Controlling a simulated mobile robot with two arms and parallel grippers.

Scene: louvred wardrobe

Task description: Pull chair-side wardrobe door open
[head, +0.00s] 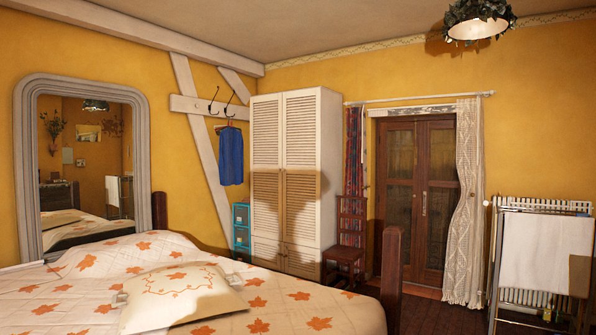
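The white louvred wardrobe (330,170) stands against the far wall, left of the glazed wooden doors. Its right door (302,140), on the side of the chair, looks shut. Its left door (266,140) looks shut too. A dark red wooden chair (348,240) stands close to the wardrobe's right side, near its front. A shadow falls across the lower half of both doors. Neither of my grippers is in view.
A bed (290,308) with a leaf-patterned cover and a cushion (180,295) fills the foreground left, its dark post (391,268) to the right. A drying rack (540,262) stands at the right. Dark floor (432,312) is open between bed and rack. Teal shelves (241,228) stand left of the wardrobe.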

